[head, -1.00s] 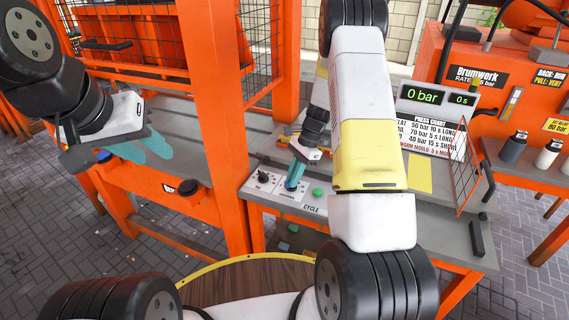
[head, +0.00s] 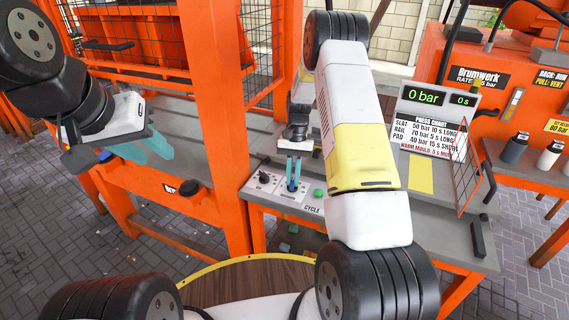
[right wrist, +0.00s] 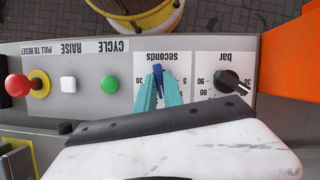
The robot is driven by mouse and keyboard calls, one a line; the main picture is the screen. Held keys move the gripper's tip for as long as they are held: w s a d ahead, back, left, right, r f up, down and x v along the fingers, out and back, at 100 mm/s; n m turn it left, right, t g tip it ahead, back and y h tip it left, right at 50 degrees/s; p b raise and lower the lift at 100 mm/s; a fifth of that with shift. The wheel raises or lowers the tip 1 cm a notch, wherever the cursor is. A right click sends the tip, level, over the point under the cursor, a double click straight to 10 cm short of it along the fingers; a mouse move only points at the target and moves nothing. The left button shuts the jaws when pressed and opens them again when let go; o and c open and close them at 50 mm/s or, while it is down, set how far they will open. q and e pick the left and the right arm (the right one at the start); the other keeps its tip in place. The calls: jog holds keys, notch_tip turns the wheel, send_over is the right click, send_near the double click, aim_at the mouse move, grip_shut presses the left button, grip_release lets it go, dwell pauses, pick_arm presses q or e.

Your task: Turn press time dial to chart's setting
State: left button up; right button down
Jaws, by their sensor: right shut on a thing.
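The press time dial (right wrist: 157,68), marked "seconds", has a dark blue knob and shows upside down in the right wrist view. My right gripper (right wrist: 158,78) is shut on this knob, with a teal finger on either side. The fingers hide much of the scale; a "30" shows at its left. In the head view my right gripper (head: 292,187) points down at the panel. The press chart (head: 430,133) lists slat 50 bar 10 s, rail 70 bar 5 s, pad 40 bar 15 s, and warm mould 5 s more. My left gripper (head: 128,150) hangs at the left; its opening is unclear.
The bar dial (right wrist: 232,82) sits beside the time dial. A green cycle button (right wrist: 110,84), a white raise button (right wrist: 68,84) and a red pull-to-reset knob (right wrist: 17,85) are on the same panel. The display (head: 437,98) reads 0 bar and 0 s. Orange posts (head: 218,120) stand between my arms.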

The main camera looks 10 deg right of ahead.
jog(key=shift+w+n, duration=0.1)
jog(key=shift+n, duration=0.5)
jog(key=c, duration=1.5)
grip_release()
jog(key=shift+o, duration=0.2)
jog(key=a+v, duration=0.1)
jog(key=v, duration=0.6)
jog(key=shift+d+r, duration=0.4)
jog(key=shift+w, duration=0.15)
